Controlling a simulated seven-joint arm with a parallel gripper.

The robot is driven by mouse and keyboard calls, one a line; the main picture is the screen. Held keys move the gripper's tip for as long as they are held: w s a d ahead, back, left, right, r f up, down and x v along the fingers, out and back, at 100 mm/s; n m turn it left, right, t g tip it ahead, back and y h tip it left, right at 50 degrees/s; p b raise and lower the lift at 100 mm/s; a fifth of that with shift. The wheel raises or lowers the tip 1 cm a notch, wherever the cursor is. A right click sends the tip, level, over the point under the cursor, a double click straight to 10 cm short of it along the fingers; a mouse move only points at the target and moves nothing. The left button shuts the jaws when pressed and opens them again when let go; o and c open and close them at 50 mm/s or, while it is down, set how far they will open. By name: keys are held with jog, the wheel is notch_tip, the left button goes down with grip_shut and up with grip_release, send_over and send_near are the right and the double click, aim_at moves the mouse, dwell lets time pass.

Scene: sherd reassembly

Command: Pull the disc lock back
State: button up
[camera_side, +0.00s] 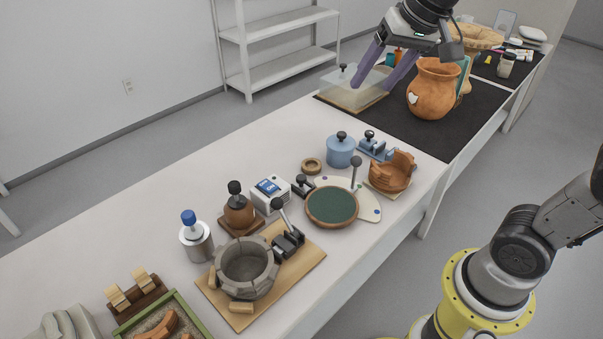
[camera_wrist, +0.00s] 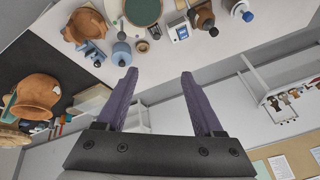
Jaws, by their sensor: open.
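A round disc (camera_side: 331,206) with a dark green top and brown rim lies on a white plate on the bench. An upright lever with a dark ball knob (camera_side: 356,172) stands at its back right edge, and a small black-knobbed part (camera_side: 303,185) sits at its back left. I cannot tell for sure which is the disc lock. The disc also shows at the top of the wrist view (camera_wrist: 142,10). My gripper (camera_side: 374,85) is open and empty, high over the far dark mat, well away from the disc. Its purple fingers also show in the wrist view (camera_wrist: 158,75).
Close around the disc stand a blue lidded jar (camera_side: 341,151), a broken orange pot (camera_side: 390,172), a white box (camera_side: 271,193) and a grey segmented ring (camera_side: 245,267) with a lever clamp. A large orange jug (camera_side: 434,90) stands near my gripper. The bench's left back is clear.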

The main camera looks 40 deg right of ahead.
jog(key=w+f+m+g, duration=0.15)
jog(key=w+f, duration=0.25)
jog(key=w, duration=0.6)
jog(key=m+g, duration=0.2)
jog(key=g, duration=0.2)
send_over(301, 177)
notch_tip(301, 177, down, 19)
jog(key=shift+n, duration=0.25)
notch_tip(301, 177, down, 14)
jog(key=shift+f, duration=0.1)
grip_shut()
